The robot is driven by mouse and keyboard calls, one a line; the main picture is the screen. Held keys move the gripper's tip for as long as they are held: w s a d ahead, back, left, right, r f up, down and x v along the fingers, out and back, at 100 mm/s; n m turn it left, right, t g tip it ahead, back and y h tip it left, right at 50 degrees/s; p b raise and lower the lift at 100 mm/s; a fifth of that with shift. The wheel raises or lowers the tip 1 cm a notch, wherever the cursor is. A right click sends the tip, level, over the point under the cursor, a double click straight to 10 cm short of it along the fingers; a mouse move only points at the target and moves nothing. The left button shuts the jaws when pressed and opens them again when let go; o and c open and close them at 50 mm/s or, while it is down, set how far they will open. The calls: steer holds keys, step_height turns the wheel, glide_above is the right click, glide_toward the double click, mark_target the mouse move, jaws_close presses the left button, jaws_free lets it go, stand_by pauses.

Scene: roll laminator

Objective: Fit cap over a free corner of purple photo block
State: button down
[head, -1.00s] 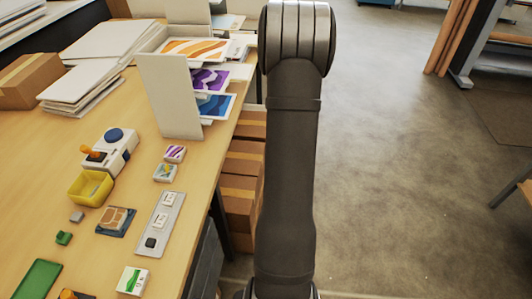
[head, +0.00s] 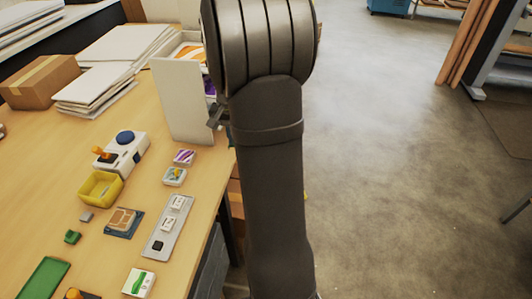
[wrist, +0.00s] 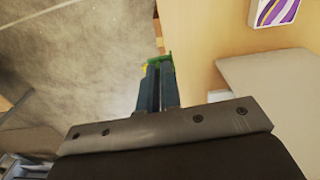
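The purple photo block (head: 184,157), a small white block with purple stripes on top, lies near the table's right edge. It also shows at the top right of the wrist view (wrist: 273,12). My gripper (wrist: 158,72) has its fingers close together, with a small green piece, seemingly the cap (wrist: 160,60), across the fingertips. It is out past the table edge in the wrist view, to the left of the block and apart from it. In the head view my arm hides most of the gripper. Whether any block corner carries a cap is too small to tell.
A white upright panel (head: 180,100) stands behind the block. A blue-and-yellow picture block (head: 175,176) sits just in front of it. A grey strip (head: 156,241), a yellow bin (head: 100,188) and a white device (head: 120,155) are nearby. Open floor (head: 390,180) lies right of the table.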

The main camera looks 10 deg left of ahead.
steer(key=s+a+r+n, duration=0.4)
steer(key=a+r+n, duration=0.1)
steer(key=a, duration=0.4)
steer(key=n, duration=1.2)
glide_toward(178, 158)
steer(key=shift+s+f, duration=0.1)
steer(key=shift+f, duration=2.75)
steer(key=shift+f, duration=0.35)
steer(key=c, duration=1.9)
jaws_free()
steer(key=shift+r, duration=0.2)
